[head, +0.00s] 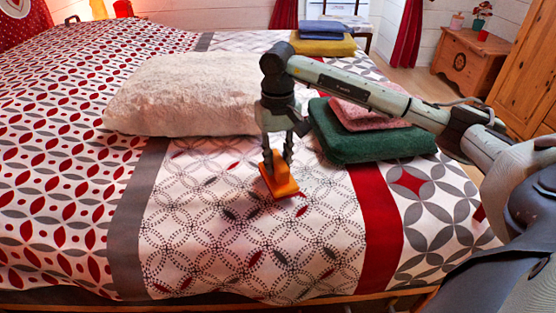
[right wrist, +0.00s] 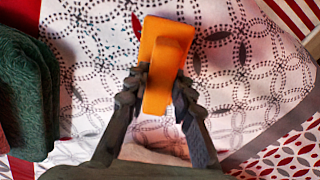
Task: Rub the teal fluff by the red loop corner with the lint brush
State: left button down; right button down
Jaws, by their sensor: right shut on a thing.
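The orange lint brush (head: 284,188) is in my right gripper (head: 276,160), over the white patterned band of the bedspread. I cannot tell whether its base touches the cloth. In the right wrist view, the fingers of my right gripper (right wrist: 158,92) close on both sides of the orange brush (right wrist: 160,55). No red loop corner can be clearly identified. My left gripper is not in view.
A white fluffy cushion (head: 180,95) lies left of my right gripper. A folded green textile (head: 370,140) with a pink one on top lies right. Yellow and blue folded textiles (head: 322,46) lie behind. The bedspread (head: 240,240) in front is clear.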

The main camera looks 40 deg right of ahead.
jog(key=shift+f+b, duration=0.85)
jog(key=shift+f, duration=0.1)
